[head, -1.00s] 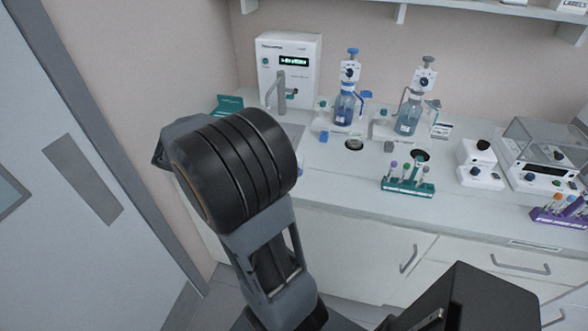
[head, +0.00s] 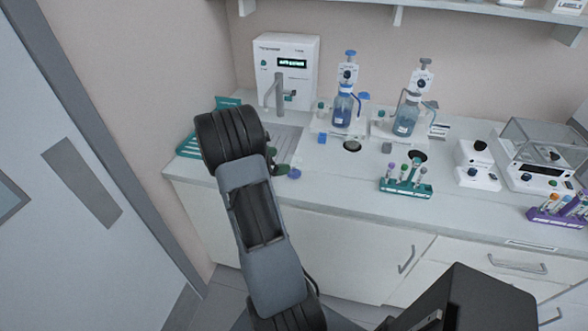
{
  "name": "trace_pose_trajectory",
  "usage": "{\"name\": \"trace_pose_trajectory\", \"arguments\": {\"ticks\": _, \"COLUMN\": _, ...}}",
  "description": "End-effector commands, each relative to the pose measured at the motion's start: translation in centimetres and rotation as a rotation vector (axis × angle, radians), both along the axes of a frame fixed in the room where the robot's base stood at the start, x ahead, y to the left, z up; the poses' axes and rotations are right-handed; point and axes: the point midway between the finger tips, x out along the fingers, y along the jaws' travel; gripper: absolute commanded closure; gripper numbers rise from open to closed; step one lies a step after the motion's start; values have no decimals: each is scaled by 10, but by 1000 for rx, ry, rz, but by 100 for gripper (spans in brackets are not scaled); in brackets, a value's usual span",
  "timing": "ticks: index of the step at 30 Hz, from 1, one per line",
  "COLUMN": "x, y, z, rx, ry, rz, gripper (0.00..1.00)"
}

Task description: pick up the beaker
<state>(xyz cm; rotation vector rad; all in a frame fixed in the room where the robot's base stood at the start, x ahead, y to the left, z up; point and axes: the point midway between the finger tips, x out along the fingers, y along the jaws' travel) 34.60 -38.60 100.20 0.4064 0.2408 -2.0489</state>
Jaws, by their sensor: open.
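I cannot make out a beaker for certain in the head view; part of the counter is hidden behind my arm. My arm reaches over the left end of the counter (head: 340,190), and its dark rounded joint covers the area in front of the white dispenser unit (head: 287,72). My gripper is hidden behind the arm, so its place relative to any beaker cannot be seen. A small dark green shape shows just right of the joint; I cannot tell what it is.
Two bottles with pump tops, one with a blue top (head: 344,104) and one with a grey top (head: 407,115), stand at the back. A teal tube rack (head: 405,187) is near the front edge. A purple rack (head: 556,212) and a balance (head: 540,155) are at right. A door (head: 75,180) is close at left.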

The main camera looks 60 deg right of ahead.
Motion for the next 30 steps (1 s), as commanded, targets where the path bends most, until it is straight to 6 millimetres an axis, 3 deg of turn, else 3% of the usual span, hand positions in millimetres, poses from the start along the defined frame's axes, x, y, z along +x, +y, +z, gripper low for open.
{"name": "trace_pose_trajectory", "arguments": {"ticks": 15, "x": -21, "y": -42, "z": -18, "rx": 0, "ry": 0, "rz": -2, "gripper": 8}}
{"name": "trace_pose_trajectory", "arguments": {"ticks": 25, "x": -23, "y": -46, "z": -21, "rx": -1, "ry": -2, "rz": -1, "gripper": 8}}
{"name": "trace_pose_trajectory", "arguments": {"ticks": 30, "x": -23, "y": -46, "z": -21, "rx": -1, "ry": -2, "rz": -1, "gripper": 25}}
